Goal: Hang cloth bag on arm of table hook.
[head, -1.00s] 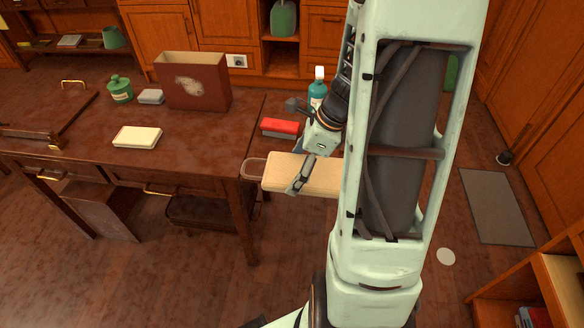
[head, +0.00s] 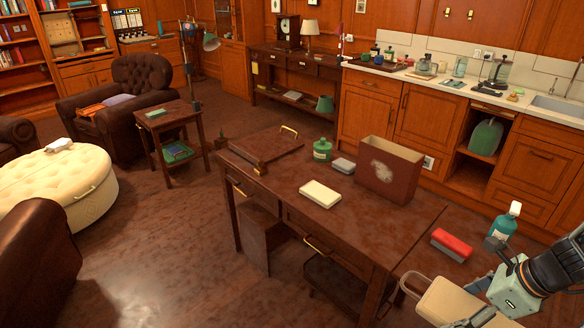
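The cloth bag (head: 446,302) is cream with a pale loop handle (head: 404,284) pointing left, close to the table's right front corner. The bag lies roughly flat, and its right part is cut off or covered by my arm. My gripper (head: 484,308) is at the bag, with one dark finger across its near side and the other finger mostly hidden; it appears shut on the bag. The dark wooden table (head: 345,230) stands left of the bag. I cannot make out a table hook in this view.
On the table are a brown box (head: 388,170), a cream block (head: 320,194), a green jar (head: 322,149) and a grey block (head: 343,165). A red box (head: 452,244) and teal bottle (head: 502,226) are beyond its right edge. Open floor (head: 165,250) lies to the left.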

